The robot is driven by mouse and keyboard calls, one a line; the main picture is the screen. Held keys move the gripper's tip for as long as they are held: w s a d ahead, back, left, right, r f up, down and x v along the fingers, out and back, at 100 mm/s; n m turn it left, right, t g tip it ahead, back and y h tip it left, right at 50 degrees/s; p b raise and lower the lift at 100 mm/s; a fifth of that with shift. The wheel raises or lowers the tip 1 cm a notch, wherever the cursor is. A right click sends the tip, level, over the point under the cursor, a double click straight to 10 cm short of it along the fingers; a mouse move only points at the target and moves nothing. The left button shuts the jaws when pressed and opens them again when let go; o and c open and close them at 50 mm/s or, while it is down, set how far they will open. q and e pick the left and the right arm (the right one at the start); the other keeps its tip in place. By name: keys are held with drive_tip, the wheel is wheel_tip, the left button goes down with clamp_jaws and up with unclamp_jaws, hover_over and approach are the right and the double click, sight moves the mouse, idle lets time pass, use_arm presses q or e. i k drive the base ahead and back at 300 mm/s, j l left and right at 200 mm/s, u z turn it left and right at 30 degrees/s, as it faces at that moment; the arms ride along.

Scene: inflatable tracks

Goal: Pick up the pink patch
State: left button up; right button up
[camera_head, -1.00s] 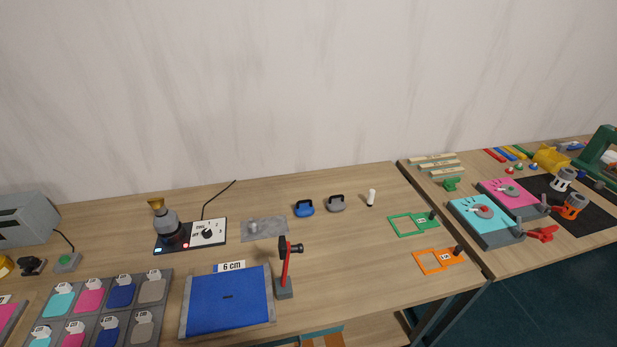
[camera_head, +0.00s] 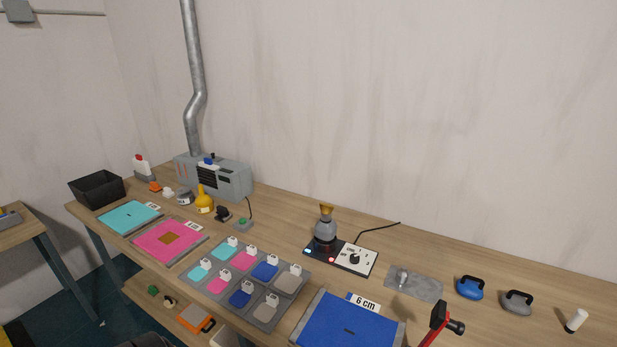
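Two pink patches lie in a grey tray (camera_head: 262,312) of several coloured patches on the bench. One pink patch (camera_head: 243,261) is in the back row between a cyan and a blue patch. The other pink patch (camera_head: 218,285) is in the front row, also between a cyan and a blue one. Each has a small white tag at its top edge. Neither of my grippers is in view.
A pink sheet (camera_head: 158,248) with a brown square and a cyan sheet (camera_head: 128,216) lie left of the tray. A blue sheet (camera_head: 340,325) lies right of it. A heater with a flask (camera_head: 325,232) stands behind. A black bin (camera_head: 97,188) is far left.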

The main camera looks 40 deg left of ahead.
sight(219, 284)
drive_tip(key=u, duration=2.25)
